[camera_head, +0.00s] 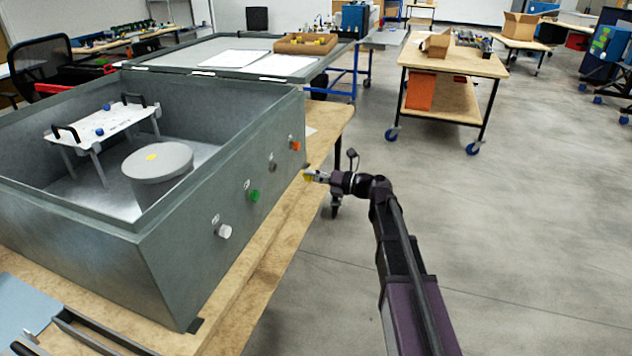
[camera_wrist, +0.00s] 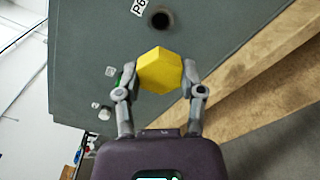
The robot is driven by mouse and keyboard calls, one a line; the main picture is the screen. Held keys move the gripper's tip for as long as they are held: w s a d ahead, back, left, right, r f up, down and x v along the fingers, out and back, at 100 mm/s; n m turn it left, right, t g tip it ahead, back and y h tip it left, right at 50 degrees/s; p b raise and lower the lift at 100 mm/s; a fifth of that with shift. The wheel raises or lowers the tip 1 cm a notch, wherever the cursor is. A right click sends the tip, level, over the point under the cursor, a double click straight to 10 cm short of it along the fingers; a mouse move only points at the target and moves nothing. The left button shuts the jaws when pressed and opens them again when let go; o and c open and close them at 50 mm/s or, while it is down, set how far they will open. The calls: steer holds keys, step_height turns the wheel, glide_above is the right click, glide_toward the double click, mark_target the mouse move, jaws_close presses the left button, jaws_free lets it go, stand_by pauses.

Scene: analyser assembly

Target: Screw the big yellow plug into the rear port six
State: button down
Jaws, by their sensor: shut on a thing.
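My gripper (camera_wrist: 162,78) is shut on the big yellow plug, gripping it from both sides. The plug (camera_wrist: 160,69) shows a hexagonal yellow head in the wrist view. An open round dark port (camera_wrist: 161,19), labelled P6, lies just beyond the plug in the grey wall. The plug appears apart from the port; the exact gap is unclear. In the head view my gripper (camera_head: 318,176) is beside the far right corner of the grey metal box (camera_head: 235,165), with a bit of yellow at its tip.
The box's right wall carries a white plug (camera_head: 225,231), a green plug (camera_head: 254,195) and an orange plug (camera_head: 295,146). The wooden table (camera_head: 262,262) edge runs below that wall. Inside stand a white rack (camera_head: 103,122) and a round grey container (camera_head: 157,162).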

steer(key=shift+a, duration=0.15)
stand_by(0.4)
steer(key=a+n, duration=0.2)
steer(key=n, duration=0.4)
steer(key=w+a+n, duration=0.1)
steer(key=a+n, duration=0.1)
steer(key=n, duration=0.3)
steer(key=w+a+n, duration=0.1)
steer(key=a+n, duration=0.1)
steer(key=n, duration=0.4)
steer(key=shift+w+a+n, duration=0.25)
steer(key=shift+a+n, duration=0.05)
steer(key=shift+a, duration=0.05)
steer(key=n, duration=0.5)
steer(key=shift+a, duration=0.15)
stand_by(1.0)
stand_by(0.3)
steer(key=shift+w, duration=0.2)
stand_by(0.5)
steer(key=shift+w+a, duration=0.25)
steer(key=shift+a, duration=0.45)
stand_by(1.7)
